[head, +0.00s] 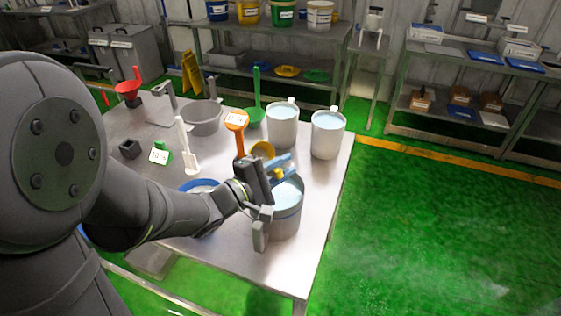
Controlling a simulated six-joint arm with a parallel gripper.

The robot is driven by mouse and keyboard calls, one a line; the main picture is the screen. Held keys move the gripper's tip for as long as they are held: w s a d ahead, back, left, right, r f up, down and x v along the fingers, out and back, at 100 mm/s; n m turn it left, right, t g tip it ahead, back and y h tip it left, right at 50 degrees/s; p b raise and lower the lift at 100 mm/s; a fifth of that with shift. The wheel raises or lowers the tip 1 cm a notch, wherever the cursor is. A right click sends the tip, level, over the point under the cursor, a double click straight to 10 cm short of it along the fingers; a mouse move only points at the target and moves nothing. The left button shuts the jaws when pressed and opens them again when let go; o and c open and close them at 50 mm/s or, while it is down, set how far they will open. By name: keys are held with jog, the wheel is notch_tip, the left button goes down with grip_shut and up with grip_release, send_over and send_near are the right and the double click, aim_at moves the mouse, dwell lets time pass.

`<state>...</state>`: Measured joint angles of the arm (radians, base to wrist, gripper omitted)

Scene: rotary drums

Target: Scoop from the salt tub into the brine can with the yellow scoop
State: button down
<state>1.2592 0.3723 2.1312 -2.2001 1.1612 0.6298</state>
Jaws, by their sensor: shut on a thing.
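My gripper (266,194) is over the front right of the metal table, at the left side of a large grey can (288,220) with pale contents. It is shut on the yellow scoop, whose small yellow part (277,173) shows beside the jaws; the jaws hide most of the rest. A yellow round bowl (263,149) shows just behind. A blue-rimmed tub (190,185) with white contents sits left of the can, partly hidden by my arm. I cannot read any label that tells which is the salt tub or the brine can.
Two white jugs (282,126) (327,136) with pale blue contents stand behind the can. An orange tool (237,122), a green scoop (256,112), a grey bowl (203,119) and a white upright tool (186,145) stand around the table's middle. The table's right front corner (305,270) is clear.

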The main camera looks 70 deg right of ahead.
jog(key=w+d+r+n, duration=0.2)
jog(key=w+n, duration=0.1)
jog(key=n, duration=0.1)
jog(key=w+d+r+n, duration=0.2)
jog(key=w+n, duration=0.2)
jog(key=w+d+r+n, duration=0.2)
jog(key=w+n, duration=0.2)
jog(key=shift+d, duration=0.2)
jog(key=shift+w+d+f+n, duration=0.1)
jog(key=shift+w+d+n, duration=0.15)
jog(key=shift+w+n, duration=0.25)
dwell(0.8)
